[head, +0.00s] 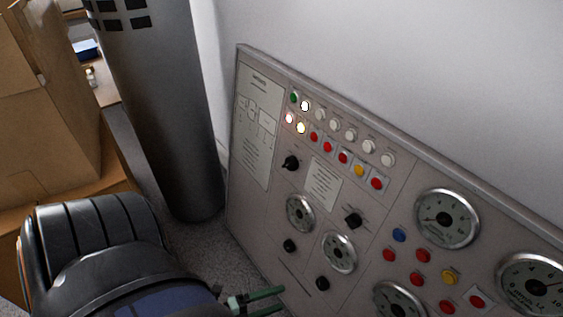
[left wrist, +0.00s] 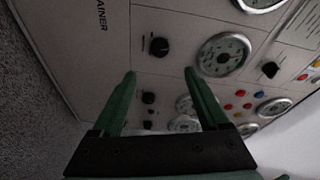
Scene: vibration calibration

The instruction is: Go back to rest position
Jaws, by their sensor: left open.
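My left gripper (head: 262,298) shows at the bottom of the head view, its green fingers pointing right toward the lower left part of the control panel (head: 262,205). In the left wrist view the gripper (left wrist: 160,75) is open, with nothing between its two green fingers. The panel fills the space beyond the fingertips, with a black knob (left wrist: 148,97) seen between them. I cannot tell from the pictures how close the fingertips are to the panel. My black left arm fills the lower left of the head view. My right gripper is not in view.
The panel carries round gauges (head: 447,218), black knobs (head: 291,163) and rows of coloured buttons, a few lit. A dark grey cylinder (head: 165,120) stands left of it. Cardboard boxes (head: 50,130) are stacked at the far left. Grey carpet (head: 200,245) shows between.

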